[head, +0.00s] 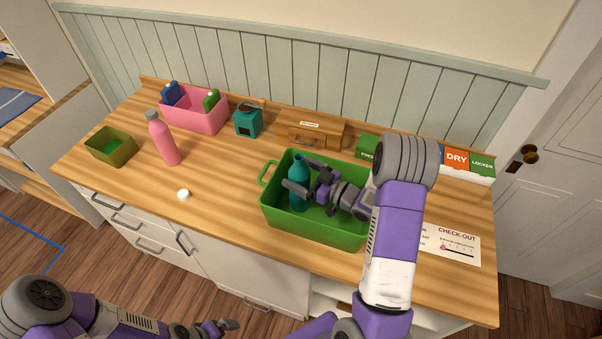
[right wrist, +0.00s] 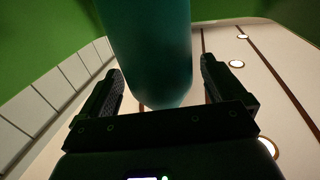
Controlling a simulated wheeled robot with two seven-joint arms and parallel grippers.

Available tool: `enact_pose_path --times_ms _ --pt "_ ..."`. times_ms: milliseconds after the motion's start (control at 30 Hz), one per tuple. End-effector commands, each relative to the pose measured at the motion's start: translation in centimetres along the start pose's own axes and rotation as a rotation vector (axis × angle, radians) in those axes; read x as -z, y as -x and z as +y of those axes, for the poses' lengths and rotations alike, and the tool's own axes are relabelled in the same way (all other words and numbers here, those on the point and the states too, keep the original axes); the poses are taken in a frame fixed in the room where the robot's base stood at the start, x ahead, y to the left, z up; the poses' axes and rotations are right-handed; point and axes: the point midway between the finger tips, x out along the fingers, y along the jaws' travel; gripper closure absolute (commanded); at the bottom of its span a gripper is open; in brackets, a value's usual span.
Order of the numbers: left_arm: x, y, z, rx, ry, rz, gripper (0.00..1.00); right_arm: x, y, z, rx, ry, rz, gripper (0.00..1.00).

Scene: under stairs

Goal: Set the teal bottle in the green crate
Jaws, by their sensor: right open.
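The teal bottle (head: 299,184) stands upright inside the green crate (head: 318,232), toward the crate's left side. My right gripper (head: 300,178) reaches into the crate from the right, and its open fingers are around the bottle. In the right wrist view the bottle (right wrist: 150,50) is between the two open fingers (right wrist: 162,92), with a gap visible on either side low down. Whether the bottle's base rests on the crate floor is hard to tell. My left gripper (head: 222,327) is low at the bottom of the head view, away from the counter top, its fingers too small to read.
A pink bottle (head: 163,140), an olive bin (head: 110,147) and a pink bin (head: 193,112) stand on the left. A teal box (head: 248,121) and a wooden drawer box (head: 310,131) stand behind the crate. A white knob-like object (head: 183,194) lies in the clear front-left area.

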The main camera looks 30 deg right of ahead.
Motion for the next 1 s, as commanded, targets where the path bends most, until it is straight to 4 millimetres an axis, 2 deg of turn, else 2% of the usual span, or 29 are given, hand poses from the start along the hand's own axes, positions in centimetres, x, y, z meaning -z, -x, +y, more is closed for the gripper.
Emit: enact_pose_path --times_ms 133,300,533,700,1000 --pt "-0.1 1.6 0.6 0.0 0.0 0.0 0.01 1.6 -0.1 0.0 0.001 0.001 0.001 0.03" --pt "0.0 0.6 0.2 0.0 0.0 0.0 0.01 0.9 3.7 0.1 -0.005 -0.001 0.0 0.03" --pt "0.0 0.2 0.1 0.0 0.0 0.0 0.01 0.9 6.8 0.1 -0.002 -0.001 0.001 0.03" --pt "0.0 0.2 0.1 0.0 0.0 0.0 0.01 1.0 7.5 0.0 0.001 0.0 0.002 0.03" --pt "0.0 0.2 0.1 0.0 0.0 0.0 0.01 1.0 7.5 0.0 0.0 -0.001 0.001 0.03"
